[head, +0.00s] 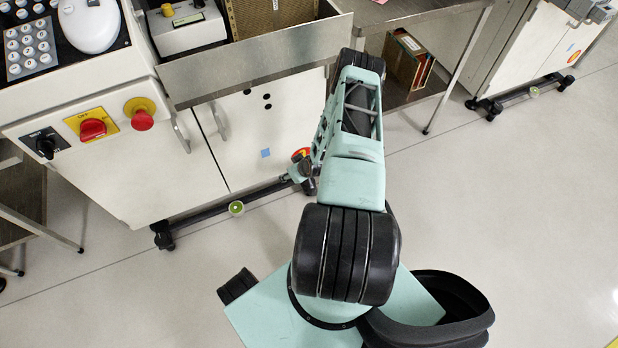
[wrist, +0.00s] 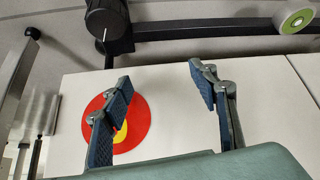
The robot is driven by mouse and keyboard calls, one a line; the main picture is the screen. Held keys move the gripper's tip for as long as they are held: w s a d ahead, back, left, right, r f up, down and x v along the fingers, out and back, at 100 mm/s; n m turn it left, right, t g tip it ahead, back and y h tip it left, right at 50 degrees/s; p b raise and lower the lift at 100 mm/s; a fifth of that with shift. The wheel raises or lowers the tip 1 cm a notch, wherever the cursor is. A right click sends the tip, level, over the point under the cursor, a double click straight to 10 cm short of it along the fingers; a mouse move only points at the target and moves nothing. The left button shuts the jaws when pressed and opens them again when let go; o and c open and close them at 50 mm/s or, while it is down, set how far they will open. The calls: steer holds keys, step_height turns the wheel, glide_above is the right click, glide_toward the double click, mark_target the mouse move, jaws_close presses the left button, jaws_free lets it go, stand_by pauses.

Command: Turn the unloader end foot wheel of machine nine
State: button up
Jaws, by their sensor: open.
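A ribbed black foot wheel (wrist: 107,18) with a thin white mark shows at the top left of the wrist view, by the end of a black base bar. My gripper (wrist: 160,82) is open and empty, its two blue-padded fingers spread. The wheel lies beyond the fingertips, apart from them and nearer the left finger's side. In the head view my gripper (head: 298,172) is low at the right end of the white machine cabinet (head: 255,125). My arm and gripper partly cover that foot. No machine number is legible.
A red and yellow round sticker (wrist: 118,122) is on the white panel, partly behind the left finger. A green-centred caster (head: 236,208) is along the base bar. A side table (head: 425,25) with a box (head: 408,60) stands right of the machine. Floor at right is clear.

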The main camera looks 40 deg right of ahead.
steer(key=s+d+r+n+g+p, duration=0.1)
steer(key=s+d+r+n+g, duration=0.2)
steer(key=d+n+g, duration=0.55)
steer(key=a+f+b, duration=0.1)
steer(key=f, duration=0.2)
steer(key=a+f+n+t+b, duration=0.1)
steer(key=f, duration=0.3)
steer(key=a+f+n+t+b, duration=0.1)
steer(key=f+b, duration=0.1)
steer(key=f, duration=0.1)
steer(key=shift+a+f, duration=0.1)
steer(key=shift+f, duration=0.3)
steer(key=shift+c, duration=0.3)
steer(key=c, duration=1.1)
